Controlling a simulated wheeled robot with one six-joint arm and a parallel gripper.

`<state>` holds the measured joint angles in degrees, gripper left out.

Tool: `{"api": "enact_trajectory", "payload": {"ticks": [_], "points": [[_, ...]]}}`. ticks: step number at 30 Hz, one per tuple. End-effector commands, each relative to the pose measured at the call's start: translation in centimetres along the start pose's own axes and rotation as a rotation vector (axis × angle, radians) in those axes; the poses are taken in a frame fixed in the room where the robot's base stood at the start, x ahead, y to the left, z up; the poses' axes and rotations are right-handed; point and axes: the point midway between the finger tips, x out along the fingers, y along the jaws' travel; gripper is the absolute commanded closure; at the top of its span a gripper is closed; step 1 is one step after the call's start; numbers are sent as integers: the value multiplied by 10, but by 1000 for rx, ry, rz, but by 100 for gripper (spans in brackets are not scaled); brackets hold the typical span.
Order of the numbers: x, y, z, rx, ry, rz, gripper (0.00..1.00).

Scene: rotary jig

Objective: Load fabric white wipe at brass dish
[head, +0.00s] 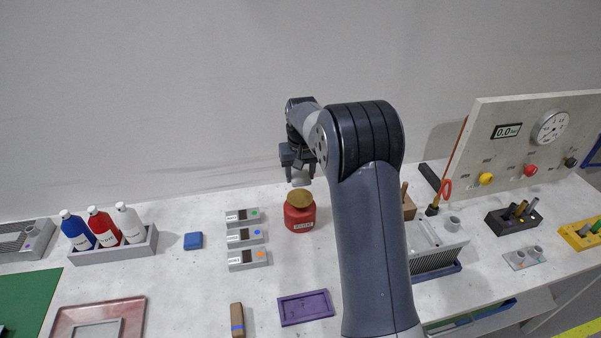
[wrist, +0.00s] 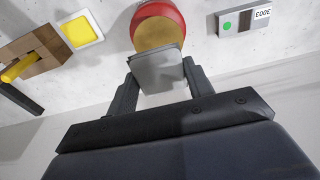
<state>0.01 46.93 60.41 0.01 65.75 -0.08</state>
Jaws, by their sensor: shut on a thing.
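The brass dish (head: 300,196) is the gold, shallow top of a red labelled pot (head: 301,217) standing mid-table. It also shows in the wrist view (wrist: 153,35), partly hidden by what I hold. My gripper (head: 300,176) is above the dish. In the wrist view my gripper (wrist: 158,82) is shut on a pale grey-white flat piece (wrist: 157,70), which looks like the fabric white wipe. The piece overlaps the near part of the dish in that view; I cannot tell whether they touch.
Three grey boxes with coloured dots (head: 246,236) stand left of the pot. A blue block (head: 193,240) lies farther left, beside a bottle rack (head: 112,254). A purple tray (head: 306,308) lies in front. A grey finned unit (head: 437,259) stands right, behind my arm.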

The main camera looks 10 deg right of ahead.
Motion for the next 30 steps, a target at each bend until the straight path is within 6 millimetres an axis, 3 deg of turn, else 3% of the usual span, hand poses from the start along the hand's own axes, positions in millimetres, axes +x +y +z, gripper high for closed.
{"api": "enact_trajectory", "payload": {"ticks": [15,30], "points": [[51,0,6,1,0,0,69],[54,0,7,1,0,0,69]]}}
